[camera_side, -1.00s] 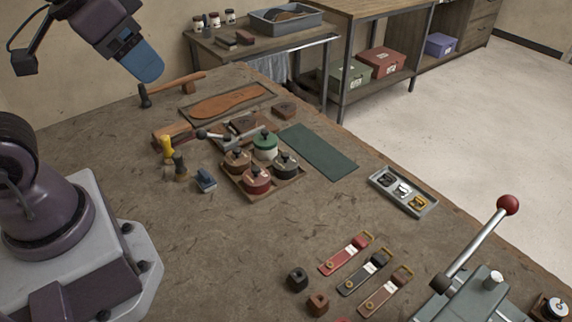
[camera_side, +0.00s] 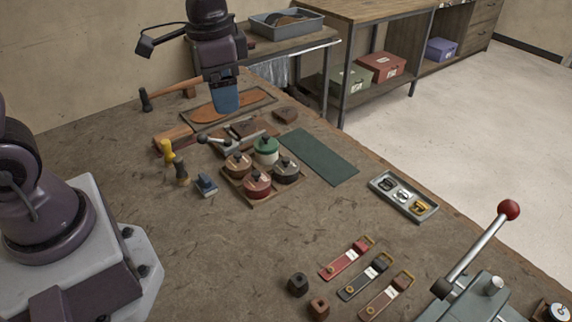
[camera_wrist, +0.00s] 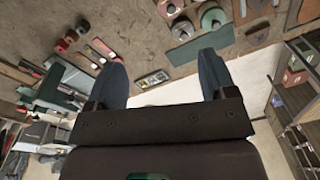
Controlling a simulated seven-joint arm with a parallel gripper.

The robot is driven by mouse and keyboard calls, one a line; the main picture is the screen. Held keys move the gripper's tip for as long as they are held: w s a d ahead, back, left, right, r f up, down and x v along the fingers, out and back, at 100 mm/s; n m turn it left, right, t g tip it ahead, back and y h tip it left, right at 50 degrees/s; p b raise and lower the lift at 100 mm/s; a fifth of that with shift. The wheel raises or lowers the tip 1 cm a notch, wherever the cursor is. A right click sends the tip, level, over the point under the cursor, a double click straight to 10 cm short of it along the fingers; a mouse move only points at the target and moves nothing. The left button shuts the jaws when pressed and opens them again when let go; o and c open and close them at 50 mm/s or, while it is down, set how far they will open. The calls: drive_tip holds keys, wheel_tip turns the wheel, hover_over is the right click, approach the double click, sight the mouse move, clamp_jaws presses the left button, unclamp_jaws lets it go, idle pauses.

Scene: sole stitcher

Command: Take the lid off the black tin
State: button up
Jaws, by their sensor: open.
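The black tin (camera_side: 286,170) stands in a wooden tray (camera_side: 284,190) in the side view, at the tray's right corner, with its knobbed lid on. A green tin (camera_side: 265,154), a brown tin (camera_side: 238,167) and a red tin (camera_side: 257,187) stand beside it in the same tray. My gripper (camera_side: 226,108) hangs above the far part of the bench, up and left of the tins and apart from them. In the wrist view my gripper (camera_wrist: 164,78) is open, its two blue fingers wide apart with nothing between. The black tin (camera_wrist: 182,30) appears there near the top edge.
A metal lever tool (camera_side: 225,142) lies just behind the tins. A green mat (camera_side: 318,156) and a buckle tray (camera_side: 403,195) lie to the right.

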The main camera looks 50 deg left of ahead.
drive_tip(key=w+f+m+g, duration=0.2)
drive_tip(key=w+f+m, duration=0.7)
drive_tip(key=w+f, duration=0.1)
drive_tip(key=m+t, duration=0.1)
drive_tip(key=m, duration=0.6)
hover_over(287, 159)
drive_tip(key=f, duration=0.7)
drive_tip(key=shift+s+a+f, duration=0.1)
drive_tip(key=shift+s+a, duration=0.05)
drive_tip(key=shift+a, duration=0.05)
drive_tip(key=shift+d+f, duration=0.15)
drive_tip(key=shift+f, duration=2.9)
drive_tip(key=shift+c, duration=0.3)
drive_tip(key=c, duration=0.6)
